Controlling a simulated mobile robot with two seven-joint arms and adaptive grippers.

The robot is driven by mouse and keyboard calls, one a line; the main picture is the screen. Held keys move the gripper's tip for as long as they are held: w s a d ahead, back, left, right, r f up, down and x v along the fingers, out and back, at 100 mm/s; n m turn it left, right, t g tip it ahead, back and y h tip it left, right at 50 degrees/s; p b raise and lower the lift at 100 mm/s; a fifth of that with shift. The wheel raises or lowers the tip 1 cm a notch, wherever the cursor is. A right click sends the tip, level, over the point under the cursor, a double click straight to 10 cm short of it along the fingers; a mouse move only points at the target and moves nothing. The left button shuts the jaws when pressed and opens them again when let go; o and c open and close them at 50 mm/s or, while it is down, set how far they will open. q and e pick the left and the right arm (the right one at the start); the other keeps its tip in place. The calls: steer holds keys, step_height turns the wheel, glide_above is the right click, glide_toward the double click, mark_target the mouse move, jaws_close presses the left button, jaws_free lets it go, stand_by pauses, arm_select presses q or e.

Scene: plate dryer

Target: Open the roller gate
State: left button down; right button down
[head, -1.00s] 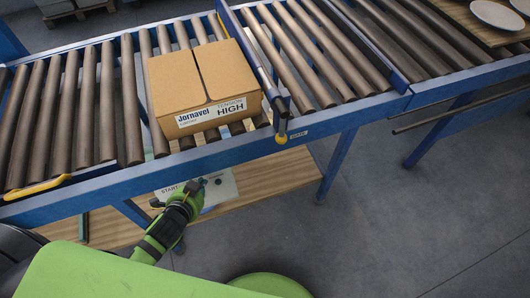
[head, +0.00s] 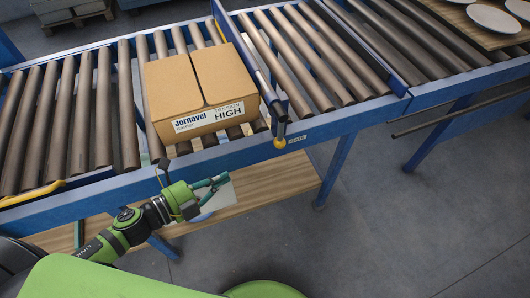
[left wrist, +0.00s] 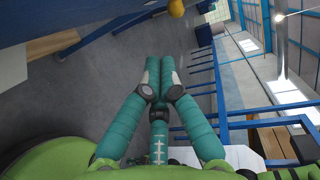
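The roller gate (head: 262,75) is a blue bar standing across the conveyor, just right of the cardboard box. A yellow knob (head: 281,143) hangs at its near end, beside a small label reading GATE. A yellow knob also shows at the top of the left wrist view (left wrist: 176,8). My left gripper (head: 224,180) is in front of the conveyor's near rail, below and left of the knob, and apart from it. In the left wrist view its teal fingers (left wrist: 160,62) come together at the tips with nothing between them. My right gripper is out of view.
A cardboard box (head: 202,92) marked Jornavel HIGH sits on the rollers left of the gate. The blue near rail (head: 345,118) runs along the front. A wooden shelf (head: 262,190) lies below. White plates (head: 493,17) stand at upper right. Floor right of the shelf is clear.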

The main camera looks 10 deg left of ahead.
arm_select(q)
steer(key=shift+s+d, duration=0.1)
stand_by(0.3)
steer(key=r+p+x, duration=0.1)
steer(key=p+x, duration=0.2)
steer(key=x, duration=1.1)
